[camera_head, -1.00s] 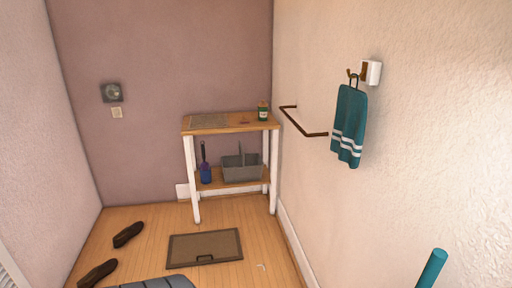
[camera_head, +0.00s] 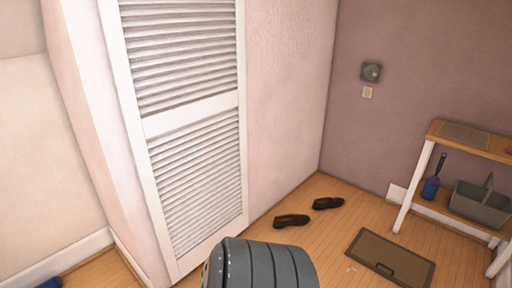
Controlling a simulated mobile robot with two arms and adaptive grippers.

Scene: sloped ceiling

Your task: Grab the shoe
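Two dark brown shoes lie on the wooden floor beside the left wall. The nearer shoe (camera_head: 291,220) is left of and in front of the farther shoe (camera_head: 328,203). They lie apart from each other, both resting flat on the boards. Neither of my grippers is in view. Nothing touches either shoe.
A white louvered door (camera_head: 190,130) stands on the left. A grey ribbed rounded object (camera_head: 265,265) is at the bottom centre, in front of the shoes. A floor mat (camera_head: 390,258) lies to their right. A shelf table (camera_head: 417,183) holds a grey caddy (camera_head: 480,205). Floor around the shoes is clear.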

